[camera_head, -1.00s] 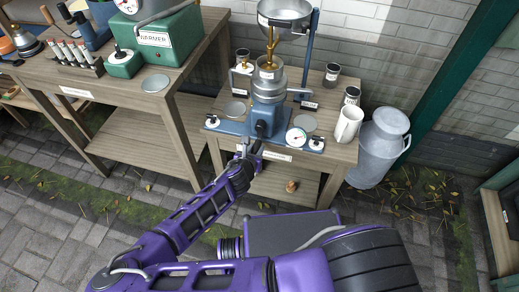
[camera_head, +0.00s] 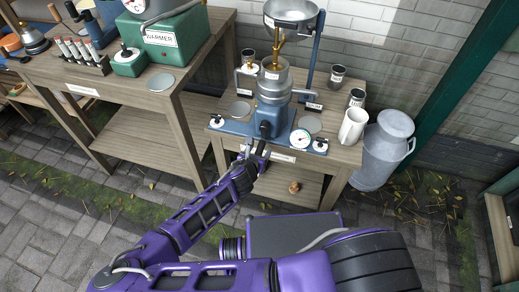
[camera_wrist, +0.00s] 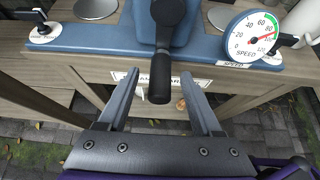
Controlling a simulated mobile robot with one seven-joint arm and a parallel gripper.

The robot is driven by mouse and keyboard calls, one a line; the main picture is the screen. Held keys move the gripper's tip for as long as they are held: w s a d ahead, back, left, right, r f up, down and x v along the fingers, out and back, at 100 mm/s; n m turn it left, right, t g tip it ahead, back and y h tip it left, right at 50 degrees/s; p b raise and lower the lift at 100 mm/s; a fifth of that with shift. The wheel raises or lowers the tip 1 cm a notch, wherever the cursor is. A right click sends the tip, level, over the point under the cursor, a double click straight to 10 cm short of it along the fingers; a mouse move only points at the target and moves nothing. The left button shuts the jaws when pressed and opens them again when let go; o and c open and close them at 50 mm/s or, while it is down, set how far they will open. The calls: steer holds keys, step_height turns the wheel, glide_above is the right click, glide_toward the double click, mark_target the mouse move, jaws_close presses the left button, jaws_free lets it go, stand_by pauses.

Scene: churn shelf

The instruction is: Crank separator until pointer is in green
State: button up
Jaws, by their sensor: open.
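The separator (camera_head: 273,88) stands on a blue base on the right wooden table, with a metal bowl (camera_head: 290,12) above it. Its crank has a black grip (camera_wrist: 160,80) that points toward me in the wrist view. The white SPEED dial (camera_wrist: 250,38) sits at the right of the base and also shows in the head view (camera_head: 301,139). Its green band is at the upper right. A red pointer seems to lean right, close to the band; the exact reading is unclear. My gripper (camera_wrist: 161,98) is open, its fingers on either side of the grip with gaps.
A white mug (camera_head: 352,126) and dark jars (camera_head: 337,76) stand to the right on the table, with a metal milk can (camera_head: 384,150) beyond. The left table (camera_head: 110,92) holds a green warmer (camera_head: 165,35) and a rack of tubes (camera_head: 86,58). Small knobs flank the separator base.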

steer(key=p+v, duration=0.3)
steer(key=v, duration=0.4)
steer(key=shift+s+r, duration=0.15)
steer(key=shift+s, duration=0.15)
steer(key=shift+a, duration=0.25)
stand_by(0.3)
